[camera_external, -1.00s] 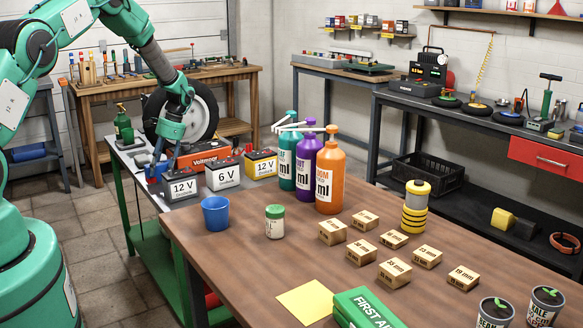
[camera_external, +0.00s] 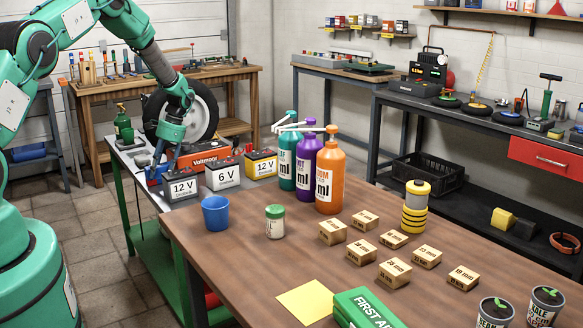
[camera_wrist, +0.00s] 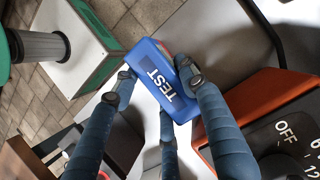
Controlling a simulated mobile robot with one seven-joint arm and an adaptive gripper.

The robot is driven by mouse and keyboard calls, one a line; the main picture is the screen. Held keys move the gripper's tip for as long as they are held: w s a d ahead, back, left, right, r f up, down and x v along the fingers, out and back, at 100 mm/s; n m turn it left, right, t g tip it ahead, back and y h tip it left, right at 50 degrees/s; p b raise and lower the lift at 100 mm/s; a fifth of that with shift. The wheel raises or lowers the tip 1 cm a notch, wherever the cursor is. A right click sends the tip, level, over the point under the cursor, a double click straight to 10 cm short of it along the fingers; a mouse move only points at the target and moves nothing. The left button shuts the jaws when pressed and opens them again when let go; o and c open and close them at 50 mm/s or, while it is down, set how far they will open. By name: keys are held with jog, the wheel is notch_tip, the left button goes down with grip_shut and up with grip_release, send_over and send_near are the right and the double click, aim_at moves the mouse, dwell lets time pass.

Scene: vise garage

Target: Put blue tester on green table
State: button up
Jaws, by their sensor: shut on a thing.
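The blue tester (camera_wrist: 160,78), marked TEST, is between the fingers of my gripper (camera_wrist: 158,82) in the wrist view. The fingers are shut on its sides. In the external view the tester (camera_external: 154,173) shows as a small blue shape at the left end of the green table (camera_external: 152,255), partly hidden by my gripper (camera_external: 167,163). The table has a green frame and a grey top.
A green bottle (camera_external: 124,128) stands behind. The brown table (camera_external: 250,250) is in front.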

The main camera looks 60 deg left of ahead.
jog(key=shift+f, duration=0.1)
jog(key=o, duration=1.5)
jog(key=shift+v, duration=6)
jog(key=shift+w+d, duration=0.1)
